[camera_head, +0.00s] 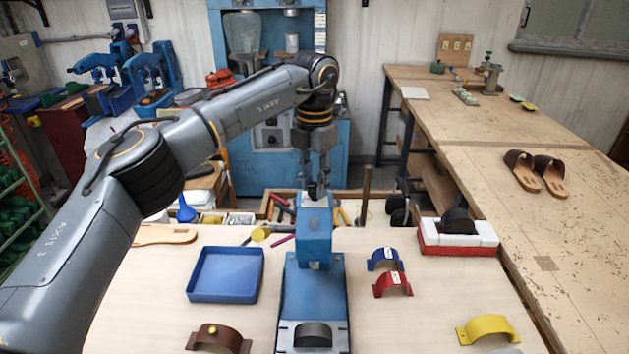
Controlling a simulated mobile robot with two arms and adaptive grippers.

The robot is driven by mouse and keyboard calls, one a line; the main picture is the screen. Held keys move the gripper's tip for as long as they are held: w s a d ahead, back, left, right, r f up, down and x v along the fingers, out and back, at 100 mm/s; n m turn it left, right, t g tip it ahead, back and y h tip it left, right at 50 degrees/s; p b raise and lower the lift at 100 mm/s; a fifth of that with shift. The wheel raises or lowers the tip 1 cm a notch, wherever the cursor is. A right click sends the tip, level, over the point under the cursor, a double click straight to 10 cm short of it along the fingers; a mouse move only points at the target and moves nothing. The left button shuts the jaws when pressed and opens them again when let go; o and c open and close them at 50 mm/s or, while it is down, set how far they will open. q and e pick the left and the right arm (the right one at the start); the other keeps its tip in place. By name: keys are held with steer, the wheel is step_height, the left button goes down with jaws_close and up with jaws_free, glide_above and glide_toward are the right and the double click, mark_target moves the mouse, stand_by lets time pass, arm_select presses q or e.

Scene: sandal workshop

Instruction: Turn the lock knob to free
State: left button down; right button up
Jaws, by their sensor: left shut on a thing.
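A blue press (312,287) stands on the near table, with an upright blue head (314,236) and a dark pad (313,334) at its front. My left arm comes in from the left and bends down over the press. My left gripper (317,186) points straight down at the top of the head, with its fingers closed around the lock knob there. The knob is mostly hidden by the fingers, so its turned position cannot be made out. My right gripper is not in view.
A blue tray (190,288) lies left of the press. Brown (226,337), blue (384,257), red (392,282) and yellow (487,326) strap arches lie around it. A red-and-white block (457,248) is at right. Sandals (536,172) lie on the side bench (570,225). Tools lie behind the press.

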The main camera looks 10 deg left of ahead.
mark_target(315, 185)
arm_select(q)
steer(key=c, duration=1)
jaws_free()
step_height(315, 185, up, 12)
steer(key=shift+r, duration=0.1)
